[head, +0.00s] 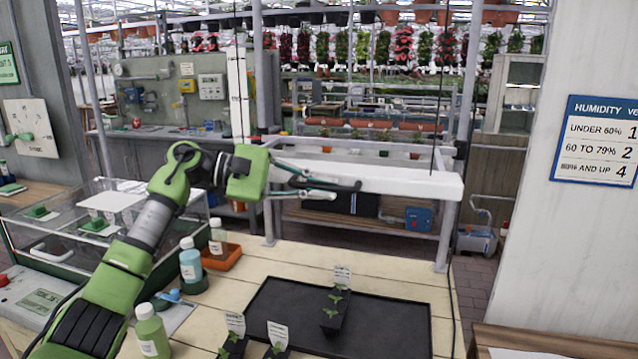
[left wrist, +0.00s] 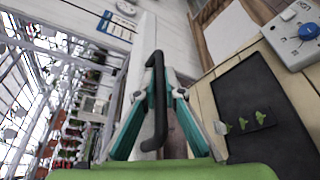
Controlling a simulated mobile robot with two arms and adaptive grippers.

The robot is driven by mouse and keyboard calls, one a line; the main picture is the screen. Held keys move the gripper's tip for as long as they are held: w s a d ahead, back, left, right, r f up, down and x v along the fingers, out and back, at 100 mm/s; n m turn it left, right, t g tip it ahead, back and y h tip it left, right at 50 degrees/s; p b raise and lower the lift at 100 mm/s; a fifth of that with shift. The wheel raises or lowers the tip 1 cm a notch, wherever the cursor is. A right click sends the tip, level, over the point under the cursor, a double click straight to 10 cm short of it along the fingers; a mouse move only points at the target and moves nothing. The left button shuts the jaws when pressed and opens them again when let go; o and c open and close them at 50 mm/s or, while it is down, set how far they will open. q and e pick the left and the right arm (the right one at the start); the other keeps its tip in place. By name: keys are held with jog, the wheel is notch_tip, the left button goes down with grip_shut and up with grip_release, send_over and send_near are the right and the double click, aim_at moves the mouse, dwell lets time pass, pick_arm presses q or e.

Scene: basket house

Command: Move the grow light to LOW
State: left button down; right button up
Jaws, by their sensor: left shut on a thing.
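The grow light is a long white bar (head: 410,183) hanging level above the wooden bench, across the middle of the head view. My left gripper (head: 335,187) reaches in front of its near face. It is shut on a black handle, which shows between the teal fingers in the left wrist view (left wrist: 157,100). A tall white strip with dark marks (head: 238,95) stands upright behind my left wrist; its lettering is too small to read. My right gripper is not in view.
A black tray (head: 395,320) with seedlings (head: 335,308) lies on the bench (head: 265,275) below the light. Bottles (head: 190,262) and an orange tray (head: 225,257) stand at left. A humidity sign (head: 597,140) hangs on the right wall. Space between light and tray is clear.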

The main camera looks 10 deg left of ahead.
pick_arm(q)
jog(key=shift+f, duration=0.35)
jog(key=c, duration=2.2)
grip_release()
jog(key=shift+c, duration=0.2)
jog(key=shift+o, duration=0.5)
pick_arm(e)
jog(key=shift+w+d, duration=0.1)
pick_arm(q)
jog(key=shift+r, duration=0.1)
jog(key=v, duration=1.2)
jog(key=shift+r, duration=0.1)
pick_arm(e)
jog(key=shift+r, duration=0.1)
